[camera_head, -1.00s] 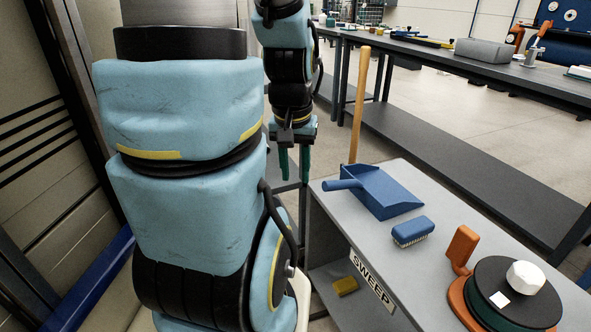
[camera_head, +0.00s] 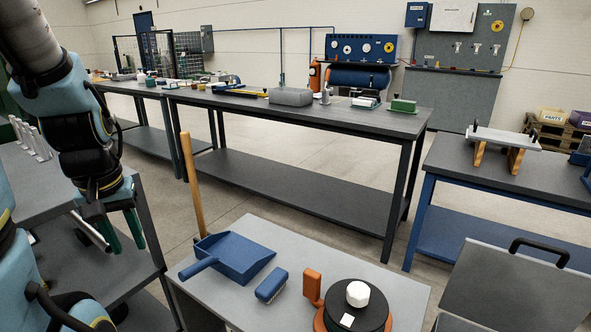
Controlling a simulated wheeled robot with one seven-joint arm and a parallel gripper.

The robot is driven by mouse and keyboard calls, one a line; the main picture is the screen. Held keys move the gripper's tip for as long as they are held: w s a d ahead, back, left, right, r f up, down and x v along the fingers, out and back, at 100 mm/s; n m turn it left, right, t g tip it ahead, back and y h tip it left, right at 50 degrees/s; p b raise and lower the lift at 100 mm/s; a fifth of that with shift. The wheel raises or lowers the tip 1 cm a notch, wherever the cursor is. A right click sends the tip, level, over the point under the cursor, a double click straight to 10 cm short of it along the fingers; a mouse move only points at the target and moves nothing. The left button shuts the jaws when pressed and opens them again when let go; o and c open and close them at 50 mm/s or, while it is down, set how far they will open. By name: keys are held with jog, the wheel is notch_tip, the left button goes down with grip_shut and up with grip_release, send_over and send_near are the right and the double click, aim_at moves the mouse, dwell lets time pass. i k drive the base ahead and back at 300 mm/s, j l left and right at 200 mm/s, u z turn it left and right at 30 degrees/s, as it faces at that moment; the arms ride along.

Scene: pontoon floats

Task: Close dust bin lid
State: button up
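A grey panel with a black handle at its upper edge, apparently the dust bin lid (camera_head: 512,287), stands tilted up at the lower right. Part of a grey body, apparently the dust bin (camera_head: 458,324), shows below it and is mostly cut off by the frame edge. My gripper (camera_head: 122,238) hangs at the left with its green fingers pointing down, apart and empty. It is far from the lid, with the sweep table between them.
The grey sweep table (camera_head: 215,297) holds a blue dustpan (camera_head: 238,258), a blue brush (camera_head: 271,286) and a round black-topped device (camera_head: 357,307). A wooden handle (camera_head: 193,185) stands behind it. Long workbenches (camera_head: 330,118) line the back, with open floor before them.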

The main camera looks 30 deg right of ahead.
aim_at(495, 288)
jog(key=z, duration=0.4)
jog(key=k+z, duration=0.15)
jog(key=z, duration=0.7)
jog(key=k+l+z, duration=0.1)
jog(key=z, duration=0.3)
